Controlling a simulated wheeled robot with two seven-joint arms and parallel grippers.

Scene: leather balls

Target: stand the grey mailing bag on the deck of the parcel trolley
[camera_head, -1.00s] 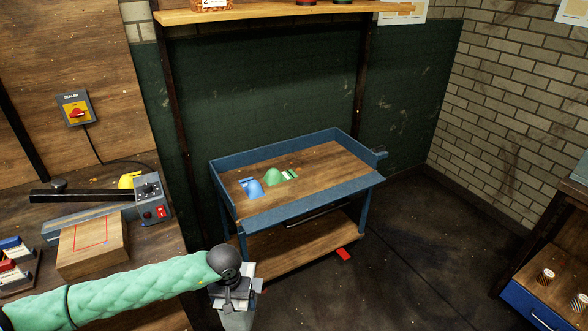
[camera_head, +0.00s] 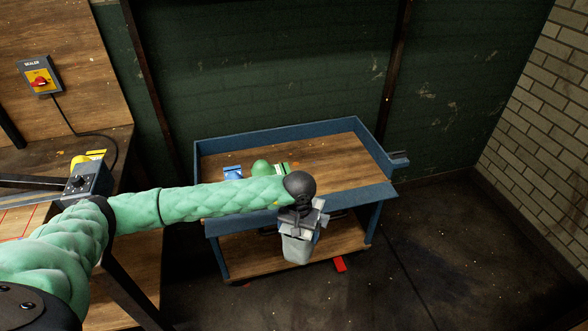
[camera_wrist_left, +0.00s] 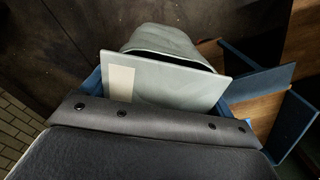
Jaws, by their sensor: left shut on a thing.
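The parcel trolley (camera_head: 378,195) has a blue frame, a wooden deck (camera_head: 335,152) with a raised blue rim, and a lower wooden shelf. My left gripper (camera_head: 302,220) is shut on the grey mailing bag (camera_head: 297,249), which hangs below it. In the head view the bag overlaps the trolley's near side and lower shelf; its exact depth is unclear. The left wrist view shows the grey bag (camera_wrist_left: 172,42) at top centre, with the trolley's blue rim (camera_wrist_left: 262,83) to its right. My right gripper is out of view.
A blue item (camera_head: 233,173) and a green item (camera_head: 262,167) sit on the deck's left part, partly behind my arm. The deck's middle and right are clear. A workbench with a sealer (camera_head: 88,182) stands at left. A red piece (camera_head: 340,264) lies by the trolley.

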